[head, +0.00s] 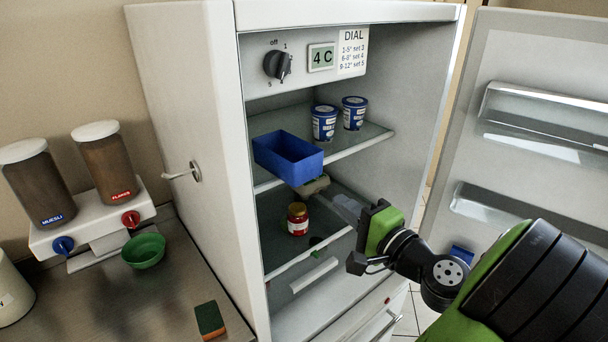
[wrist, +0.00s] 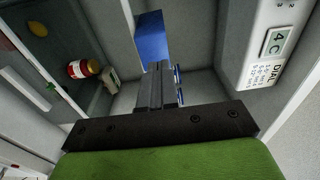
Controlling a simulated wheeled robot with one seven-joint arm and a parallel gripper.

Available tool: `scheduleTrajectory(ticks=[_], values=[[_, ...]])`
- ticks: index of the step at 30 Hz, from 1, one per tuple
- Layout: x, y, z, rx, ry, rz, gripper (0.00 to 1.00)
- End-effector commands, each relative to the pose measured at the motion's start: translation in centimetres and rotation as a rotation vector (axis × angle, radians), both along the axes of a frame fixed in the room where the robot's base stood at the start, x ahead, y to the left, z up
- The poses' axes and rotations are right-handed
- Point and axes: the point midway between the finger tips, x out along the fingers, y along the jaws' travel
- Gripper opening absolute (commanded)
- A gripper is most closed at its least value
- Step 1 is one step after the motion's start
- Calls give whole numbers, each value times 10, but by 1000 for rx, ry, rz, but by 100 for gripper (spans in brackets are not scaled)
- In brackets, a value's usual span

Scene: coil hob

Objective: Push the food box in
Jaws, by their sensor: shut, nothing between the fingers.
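The food box is probably the blue open-topped box (head: 288,158) on the fridge's upper glass shelf, at the left. Its near end appears to stick out past the shelf's front edge. In the wrist view the blue box (wrist: 152,36) shows just beyond my fingertips. My gripper (head: 334,199) is shut and empty, at the fridge opening below and right of the box's near end. Its closed fingers also show in the wrist view (wrist: 158,70). I cannot tell whether they touch the box.
Two blue-and-white tubs (head: 324,123) stand farther back on the upper shelf (head: 362,142). A red jar (head: 298,219) and a tan item (head: 313,186) are lower down. The open fridge door (head: 540,85) is at the right. A counter with a green bowl (head: 144,250) is at the left.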

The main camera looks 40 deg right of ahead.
Motion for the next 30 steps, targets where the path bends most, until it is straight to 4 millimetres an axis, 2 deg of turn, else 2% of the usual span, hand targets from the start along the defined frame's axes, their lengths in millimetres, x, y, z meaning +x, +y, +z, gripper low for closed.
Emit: scheduleTrajectory(ticks=[10, 18, 21, 25, 30], values=[[46, -4, 0, -3, 3, 11, 0], [104, -14, 2, -2, 3, 9, 0], [119, -17, 2, -2, 3, 8, 0], [130, -20, 1, -1, 4, 5, 0], [132, -21, 0, -1, 4, 3, 0]])
